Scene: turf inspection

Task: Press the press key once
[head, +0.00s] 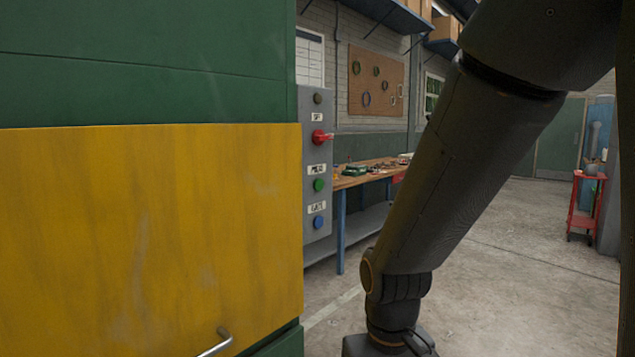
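A grey control panel (311,160) is fixed at the right side of a large green and yellow machine. From top to bottom it carries a dark round button (318,99), a red rotary-type handle (321,137), a green button (319,185) and a blue button (318,222). Small white labels sit between them, too small to read, so I cannot tell which one is the press key. My arm (450,170) comes down from the upper right, to the right of the panel and apart from it in the picture. Its end leaves the bottom edge, and my gripper's fingers are not in view.
The machine's yellow front (140,230) with a metal handle (215,343) fills the left. A workbench (352,181) with small items stands behind the panel. A red cart (584,205) is at the far right. The concrete floor (500,290) is open at right.

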